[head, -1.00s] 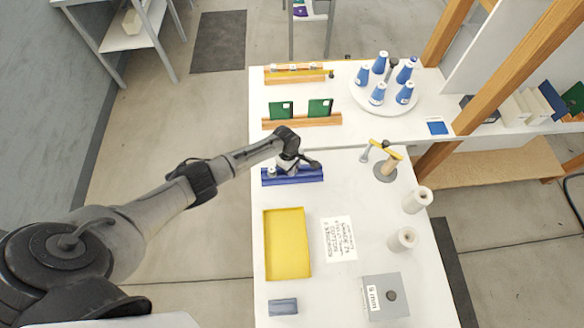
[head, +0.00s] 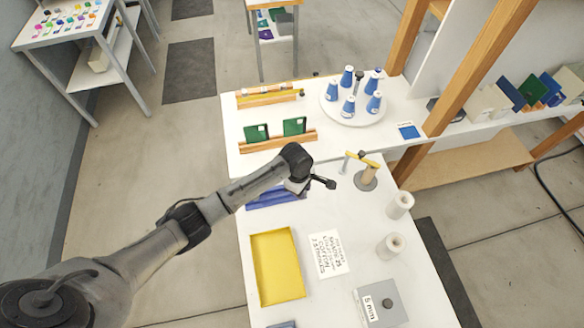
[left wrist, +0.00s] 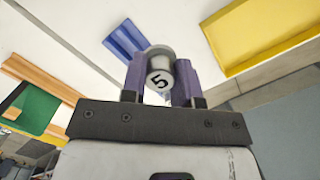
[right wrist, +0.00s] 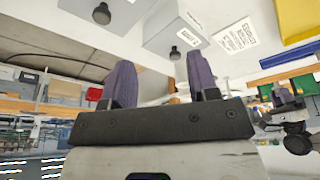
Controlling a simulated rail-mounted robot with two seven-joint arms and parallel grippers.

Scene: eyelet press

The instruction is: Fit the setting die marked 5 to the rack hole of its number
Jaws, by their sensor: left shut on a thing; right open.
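My left gripper (head: 308,186) is shut on the setting die (left wrist: 160,78), a pale metal cylinder whose end face shows a black 5 in the left wrist view. The blue rack (head: 272,198) lies on the table just left of and partly behind the gripper in the head view. It also shows beyond the die in the left wrist view (left wrist: 123,40), apart from it. The rack's holes and their numbers cannot be made out. My right gripper (right wrist: 160,85) is open and empty in the right wrist view; it is out of the head view.
A yellow tray (head: 256,268) and a printed card (head: 329,252) lie nearer. A grey block (head: 380,302) with a knob and white spools (head: 391,246) are at right. Green cards (head: 294,127) stand behind.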

